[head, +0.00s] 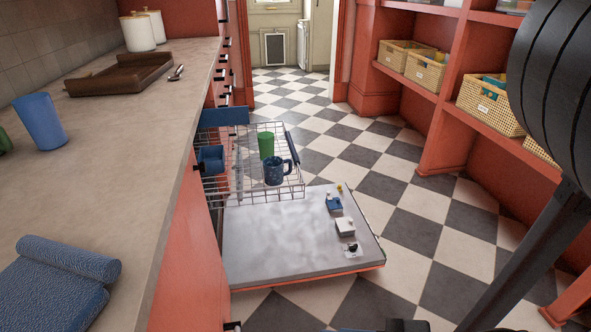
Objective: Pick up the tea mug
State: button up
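A dark blue speckled mug with a handle (275,173), which looks like the tea mug, stands in the pulled-out wire dishwasher rack (238,192). Its handle points to the right. A green cup (265,145) stands just behind it, close by. A blue square container (210,158) sits at the rack's left side. My gripper cannot be made out in the head view; only dark parts show at the right and bottom edges. Nothing is seen touching the mug.
The open dishwasher door (290,240) lies low below the rack. The counter (130,130) on the left holds a blue cup (40,121), a rolled blue towel (62,283) and a brown tray (118,76). Shelves with baskets (490,105) line the right. The checkered floor between is clear.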

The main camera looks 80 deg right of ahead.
aim_at(275, 174)
jog(key=z, duration=1.4)
jog(key=u, duration=2.3)
jog(key=z, duration=2.35)
jog(key=i+l+z, duration=0.55)
jog(key=i+l, duration=0.05)
jog(key=l, duration=0.1)
